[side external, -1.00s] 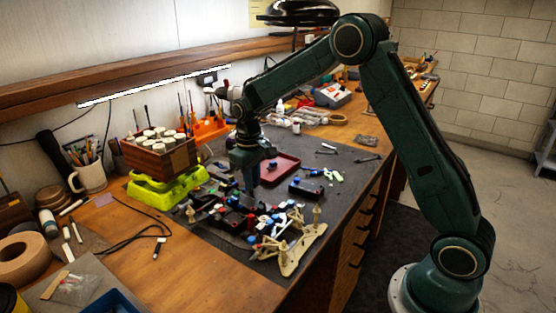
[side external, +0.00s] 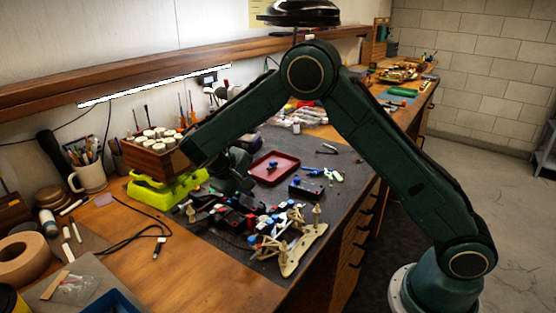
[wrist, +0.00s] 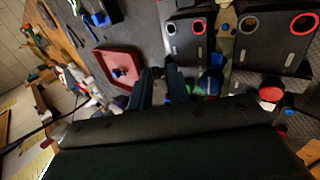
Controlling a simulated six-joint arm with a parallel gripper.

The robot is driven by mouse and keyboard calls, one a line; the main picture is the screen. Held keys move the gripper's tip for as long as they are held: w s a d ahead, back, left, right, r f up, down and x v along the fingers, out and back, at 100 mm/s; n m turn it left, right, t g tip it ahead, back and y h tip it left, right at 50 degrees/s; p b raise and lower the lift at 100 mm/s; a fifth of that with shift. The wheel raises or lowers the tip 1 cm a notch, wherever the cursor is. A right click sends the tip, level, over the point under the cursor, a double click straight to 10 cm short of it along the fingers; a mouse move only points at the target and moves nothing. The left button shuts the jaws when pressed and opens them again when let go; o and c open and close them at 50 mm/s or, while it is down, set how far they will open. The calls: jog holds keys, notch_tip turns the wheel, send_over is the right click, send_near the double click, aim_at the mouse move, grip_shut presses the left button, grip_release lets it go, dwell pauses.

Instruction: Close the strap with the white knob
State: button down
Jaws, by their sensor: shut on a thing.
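The racecar (side external: 240,218), a cluster of black, red, blue and pale parts, lies on the dark mat in the side view. In the wrist view, an olive strip (wrist: 226,25) runs between dark plates with red and grey rings, and a blue part (wrist: 212,82) lies just right of the fingers. My gripper (wrist: 160,76) has its fingers close together on a small dark part, barely visible between the tips. In the side view my gripper (side external: 234,186) is low over the car's far-left end, partly behind my forearm. I cannot make out the white knob or tell which strip is its strap.
A red tray (side external: 275,168) with a blue piece inside lies behind the car. A yellow-green stand (side external: 168,190) carrying a wooden box of white jars is close to my arm on the left. A beige frame (side external: 292,250) lies at the front right.

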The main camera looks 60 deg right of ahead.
jog(key=shift+a+f+h, duration=0.1)
jog(key=shift+a+h, duration=0.15)
jog(key=shift+h, duration=0.35)
jog(key=c, duration=1.4)
grip_release()
